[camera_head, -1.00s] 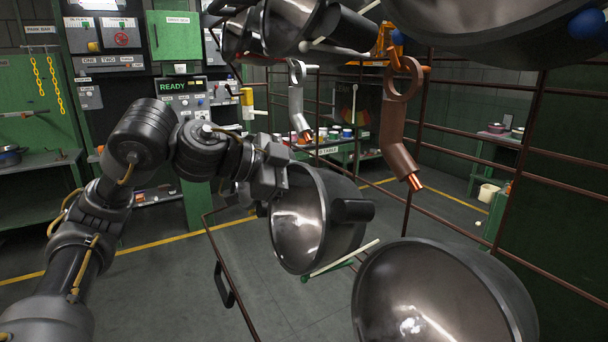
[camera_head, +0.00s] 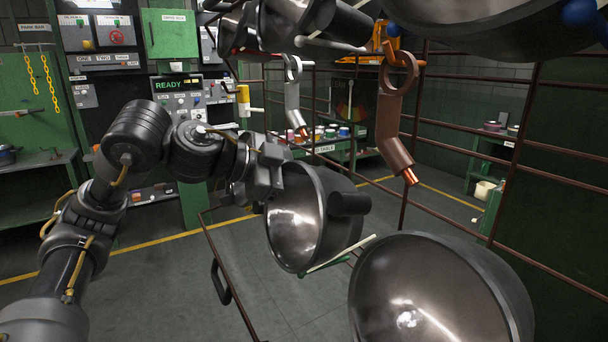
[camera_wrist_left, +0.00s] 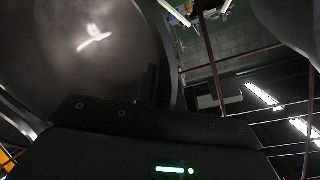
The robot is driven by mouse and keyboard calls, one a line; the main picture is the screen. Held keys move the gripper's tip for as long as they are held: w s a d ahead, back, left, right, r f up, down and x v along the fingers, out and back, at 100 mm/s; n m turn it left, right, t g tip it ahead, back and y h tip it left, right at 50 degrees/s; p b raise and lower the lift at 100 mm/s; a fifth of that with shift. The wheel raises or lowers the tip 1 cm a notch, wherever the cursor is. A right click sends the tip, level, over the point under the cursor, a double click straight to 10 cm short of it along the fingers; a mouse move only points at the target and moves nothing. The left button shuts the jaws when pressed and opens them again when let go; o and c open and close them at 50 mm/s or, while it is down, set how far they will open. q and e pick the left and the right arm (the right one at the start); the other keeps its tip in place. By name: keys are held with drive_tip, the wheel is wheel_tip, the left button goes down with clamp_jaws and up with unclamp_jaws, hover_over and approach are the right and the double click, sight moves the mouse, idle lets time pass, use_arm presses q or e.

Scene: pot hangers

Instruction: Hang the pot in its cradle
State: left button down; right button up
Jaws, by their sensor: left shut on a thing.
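A dark metal pot (camera_head: 296,222) with a shiny inside hangs tilted in the middle of the head view, its open side facing left and toward me. My left gripper (camera_head: 272,178) is shut on its upper left rim. A dark stub handle (camera_head: 349,203) juts from the pot's right side. The pot's inside also fills the upper left of the left wrist view (camera_wrist_left: 85,60). A pale rod with a green end (camera_head: 340,254) shows just below and right of the pot. I cannot tell whether the pot touches it. My right gripper is not in view.
A rack of thin dark red bars (camera_head: 480,213) stands at right. Another pot (camera_head: 425,290) is close below right, and several more crowd the top. A copper-coloured hooked piece (camera_head: 394,120) and a grey one (camera_head: 292,95) hang above. Open floor lies lower left.

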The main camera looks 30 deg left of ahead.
use_arm(q)
drive_tip(key=shift+f, duration=0.55)
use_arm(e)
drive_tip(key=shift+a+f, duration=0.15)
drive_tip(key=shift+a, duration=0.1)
use_arm(q)
drive_tip(key=shift+s+f, duration=0.1)
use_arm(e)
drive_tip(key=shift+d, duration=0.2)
use_arm(q)
drive_tip(key=c, duration=1.5)
unclamp_jaws()
drive_tip(key=shift+o, duration=0.3)
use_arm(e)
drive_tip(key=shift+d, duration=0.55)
